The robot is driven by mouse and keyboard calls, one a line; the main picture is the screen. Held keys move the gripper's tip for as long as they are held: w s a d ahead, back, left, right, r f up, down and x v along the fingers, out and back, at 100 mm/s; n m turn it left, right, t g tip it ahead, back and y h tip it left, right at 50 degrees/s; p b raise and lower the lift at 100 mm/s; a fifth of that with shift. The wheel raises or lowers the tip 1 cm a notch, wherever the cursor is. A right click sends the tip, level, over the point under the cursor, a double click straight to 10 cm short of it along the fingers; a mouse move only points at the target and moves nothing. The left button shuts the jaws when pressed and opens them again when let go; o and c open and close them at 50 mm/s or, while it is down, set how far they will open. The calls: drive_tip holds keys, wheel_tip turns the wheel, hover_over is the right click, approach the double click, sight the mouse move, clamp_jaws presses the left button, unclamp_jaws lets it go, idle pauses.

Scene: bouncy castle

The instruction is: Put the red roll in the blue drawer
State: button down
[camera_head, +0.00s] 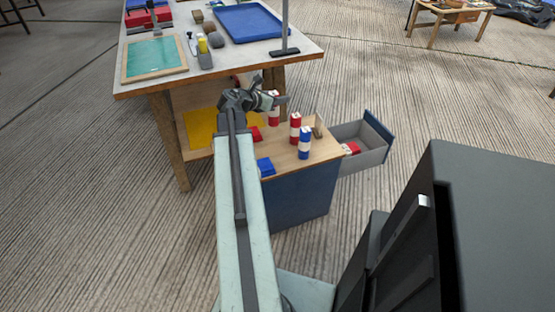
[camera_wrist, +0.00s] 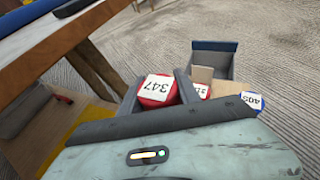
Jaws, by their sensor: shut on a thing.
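My gripper (camera_head: 270,101) is shut on a red roll with a white band (camera_head: 273,115). In the wrist view the roll's top (camera_wrist: 158,90), labelled 347, sits between the two fingers of my gripper (camera_wrist: 158,96). The roll is over the far part of a wooden cabinet top; I cannot tell whether it touches it. The open drawer (camera_head: 374,140) has a blue front and grey walls and juts out to the right of the cabinet. It shows behind the fingers in the wrist view (camera_wrist: 212,47). A red and white item (camera_head: 350,148) lies in it.
A second red and white roll (camera_head: 295,128) and a blue and white roll (camera_head: 305,143) stand on the cabinet top (camera_head: 285,160), between my gripper and the drawer. A blue block (camera_head: 265,167) lies near its front. A workbench (camera_head: 220,65) stands close behind.

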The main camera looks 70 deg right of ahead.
wheel_tip(320, 180, down, 10)
drive_tip(key=b, duration=1)
drive_tip(key=c, duration=1.2)
unclamp_jaws()
drive_tip(key=shift+o, duration=0.3)
drive_tip(key=shift+r, duration=0.1)
drive_tip(key=p+v, duration=0.5)
drive_tip(key=v, duration=0.7)
